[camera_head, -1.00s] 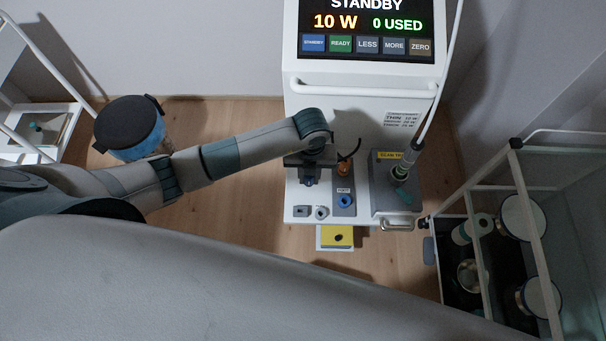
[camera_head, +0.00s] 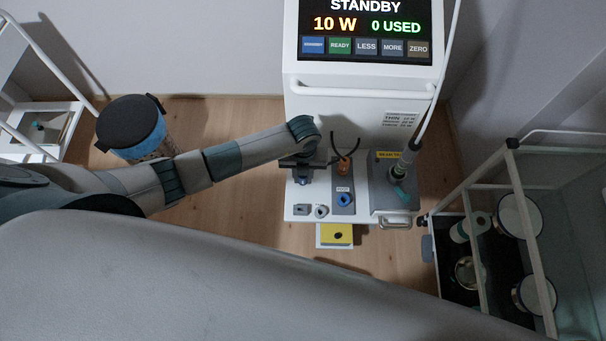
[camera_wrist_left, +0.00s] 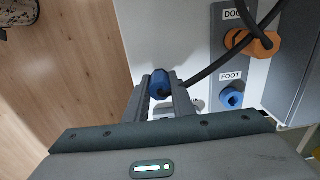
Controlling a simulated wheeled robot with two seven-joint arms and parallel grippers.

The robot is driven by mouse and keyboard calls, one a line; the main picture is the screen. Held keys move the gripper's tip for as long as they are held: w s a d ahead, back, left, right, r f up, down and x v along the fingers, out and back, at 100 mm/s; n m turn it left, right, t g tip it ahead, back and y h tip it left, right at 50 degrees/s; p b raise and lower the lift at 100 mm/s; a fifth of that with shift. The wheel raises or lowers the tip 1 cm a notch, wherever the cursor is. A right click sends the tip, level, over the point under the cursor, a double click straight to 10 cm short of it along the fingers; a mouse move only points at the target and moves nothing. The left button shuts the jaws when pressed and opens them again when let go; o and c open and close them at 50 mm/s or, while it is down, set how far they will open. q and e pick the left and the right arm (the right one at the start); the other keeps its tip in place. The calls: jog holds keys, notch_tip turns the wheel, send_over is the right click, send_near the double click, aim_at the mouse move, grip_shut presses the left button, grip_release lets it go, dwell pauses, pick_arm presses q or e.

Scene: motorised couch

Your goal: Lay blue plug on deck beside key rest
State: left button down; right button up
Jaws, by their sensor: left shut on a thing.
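My left gripper (camera_head: 303,180) is over the left part of the white console's deck (camera_head: 296,196). In the left wrist view its fingers are shut on the blue plug (camera_wrist_left: 160,84), held between the tips with a black cord running off to the upper right. The plug appears close to the deck; I cannot tell whether it touches. Two small grey fittings, one at left (camera_head: 302,210) and one at right (camera_head: 321,211), sit at the deck's front edge; I cannot tell which is the key rest. My right gripper is not in view.
The blue FOOT socket (camera_head: 344,199) and orange DOOR plug (camera_head: 344,165) sit on a grey strip right of the gripper. A grey box (camera_head: 393,190) with a cabled handpiece stands farther right. A glass-sided cart (camera_head: 480,220) is at right.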

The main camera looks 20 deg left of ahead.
pick_arm(q)
jog(key=shift+f, duration=0.25)
jog(key=shift+f, duration=0.1)
jog(key=c, duration=1.5)
grip_release()
jog(key=shift+r, duration=0.75)
jog(key=shift+r+b, duration=0.8)
jog(key=shift+r, duration=2.35)
